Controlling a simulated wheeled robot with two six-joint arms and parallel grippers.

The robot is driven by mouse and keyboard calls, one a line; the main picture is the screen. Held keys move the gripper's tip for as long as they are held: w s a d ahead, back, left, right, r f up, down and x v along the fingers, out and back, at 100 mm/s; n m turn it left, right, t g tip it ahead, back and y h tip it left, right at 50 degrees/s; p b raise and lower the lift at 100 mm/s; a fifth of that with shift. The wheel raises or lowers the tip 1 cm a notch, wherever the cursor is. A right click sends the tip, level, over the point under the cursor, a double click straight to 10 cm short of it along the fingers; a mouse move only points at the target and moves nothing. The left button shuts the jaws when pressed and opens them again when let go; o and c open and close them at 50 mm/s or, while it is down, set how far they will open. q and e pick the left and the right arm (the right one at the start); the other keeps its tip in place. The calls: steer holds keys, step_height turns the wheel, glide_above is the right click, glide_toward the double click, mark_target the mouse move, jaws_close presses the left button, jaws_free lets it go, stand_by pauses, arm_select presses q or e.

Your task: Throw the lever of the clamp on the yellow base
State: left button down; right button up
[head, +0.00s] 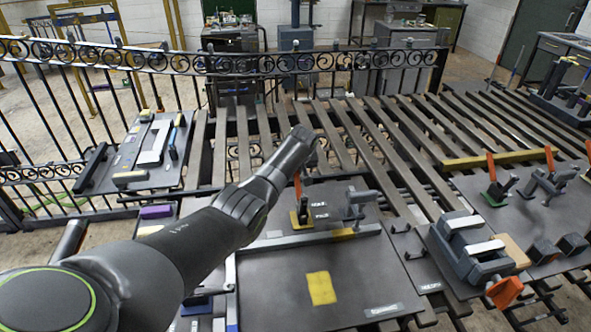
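The clamp (302,215) on the yellow base stands on the middle dark board, just right of my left arm. Its orange lever (297,186) stands roughly upright, partly covered by my arm. The yellow base (294,220) shows at its left foot. My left arm reaches from the lower left to above and behind the clamp. Its fingers do not show, so I cannot tell whether they touch the lever. My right gripper is out of view.
A grey clamp (357,204) stands close right of it. A yellow square (321,288) lies on the board in front. Another orange-levered clamp (497,189) on a green base and a grey vise-like block (470,250) are at the right. An ironwork railing (240,64) runs behind.

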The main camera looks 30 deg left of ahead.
arm_select(q)
steer(key=c, duration=1.6)
jaws_free()
steer(key=shift+o, duration=1.2)
steer(key=shift+w+a+f, duration=0.1)
steer(key=shift+f, duration=0.05)
steer(key=shift+v, duration=1)
steer(key=b+v, duration=0.1)
steer(key=v, duration=1.4)
steer(key=shift+r, duration=0.25)
